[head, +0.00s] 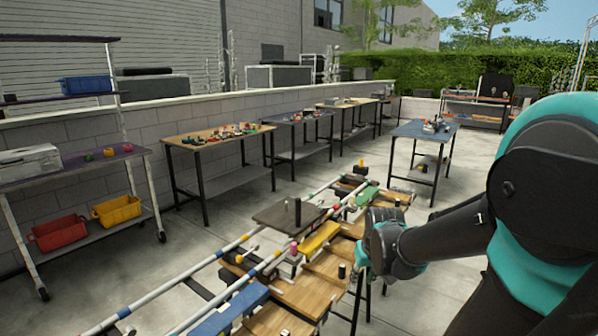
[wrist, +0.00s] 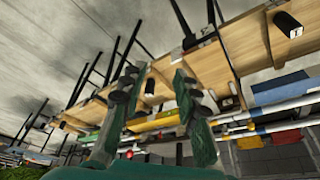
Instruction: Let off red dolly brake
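A dark flat platform (head: 288,214) with a black upright post sits across two striped rails in the middle of the head view. A small pinkish-red knob (head: 293,248) stands beside it, near a yellow block (head: 320,238). I cannot tell for sure that this knob is the red dolly brake. My gripper (head: 366,262) is right of the rails and wooden boards, apart from the knob. In the wrist view, my gripper (wrist: 155,90) has its two fingers spread with nothing held between them.
Wooden boards (head: 305,290) with black pegs lie along the rails. Work tables (head: 215,136) with small items line the wall. A shelf (head: 90,160) with red and yellow bins stands at left. A blue-topped table (head: 425,131) stands behind my arm. Concrete floor is open between them.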

